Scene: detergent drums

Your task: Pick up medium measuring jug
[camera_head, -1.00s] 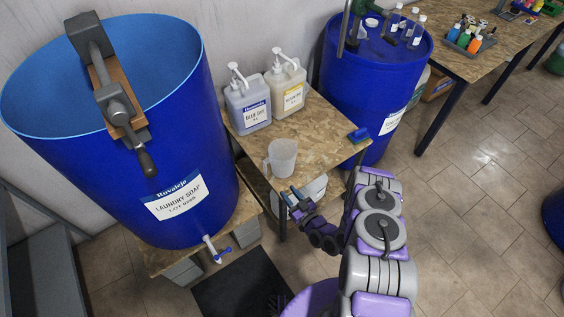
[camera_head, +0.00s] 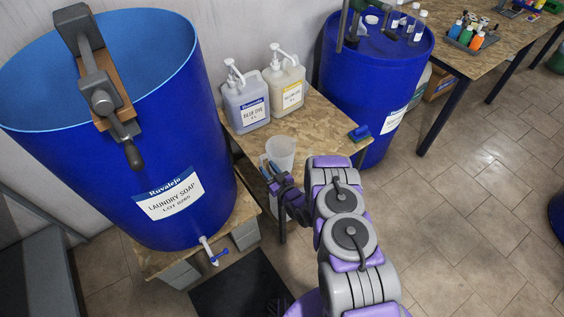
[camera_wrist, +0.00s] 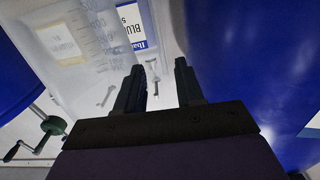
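The medium measuring jug (camera_head: 281,151), translucent and whitish, stands upright on the wooden table (camera_head: 318,128) near its front edge in the head view. My gripper (camera_head: 268,166) is at the jug's near left side and partly covers its lower part. In the wrist view, my gripper (camera_wrist: 162,84) is open, with a clear gap between its two dark fingers. The see-through jug (camera_wrist: 92,45) fills the upper left there, beside and beyond the left finger. I cannot tell whether a finger touches it, or where its handle lies relative to the fingers.
Blue dye (camera_head: 246,104) and yellow-labelled (camera_head: 285,85) pump bottles stand behind the jug. A big blue laundry soap drum (camera_head: 110,150) with a tap (camera_head: 213,255) is left; another blue drum (camera_head: 372,85) is right. A small blue item (camera_head: 359,133) lies at the table's right corner.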

